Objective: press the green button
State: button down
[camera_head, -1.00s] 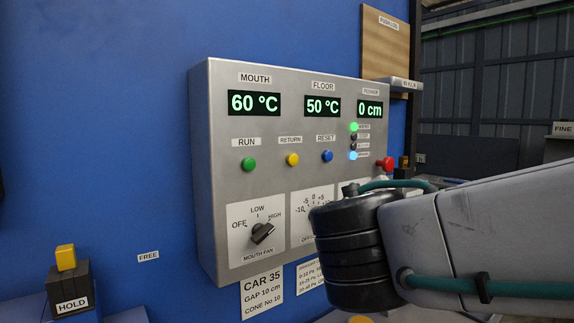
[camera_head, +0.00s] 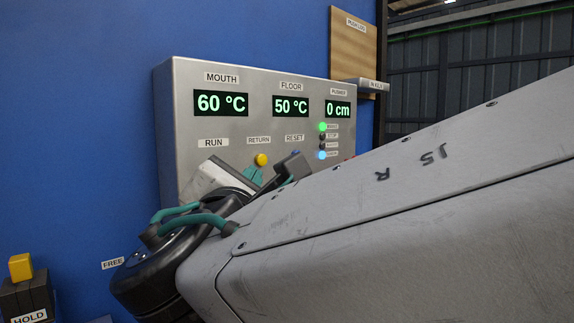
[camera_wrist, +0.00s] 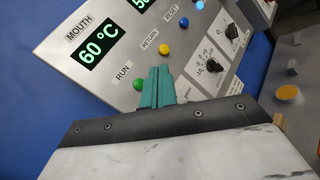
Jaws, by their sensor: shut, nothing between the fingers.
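The green button (camera_wrist: 138,84) under the RUN label shows in the wrist view, just left of the fingertips. In the head view my arm hides it. My gripper (camera_wrist: 159,72) has teal fingers, shut together with nothing between them. Their tips overlap the panel's face just right of the green button; I cannot tell whether they touch anything. In the head view the gripper (camera_head: 254,175) shows partly, below the RETURN label. The grey control panel (camera_head: 181,100) is fixed to the blue wall.
The yellow button (camera_head: 261,160) and the blue button (camera_wrist: 184,23) sit right of the green one. Dial knobs (camera_wrist: 214,66) lie below them. A black HOLD box (camera_head: 28,298) with a yellow top stands at the lower left. A wooden board (camera_head: 352,45) is behind the panel.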

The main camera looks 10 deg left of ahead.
jog(key=w+a, duration=0.5)
jog(key=a, duration=0.1)
jog(key=shift+w, duration=0.2)
dwell(2.0)
jog(key=shift+w+a, duration=0.15)
jog(key=shift+a, duration=0.15)
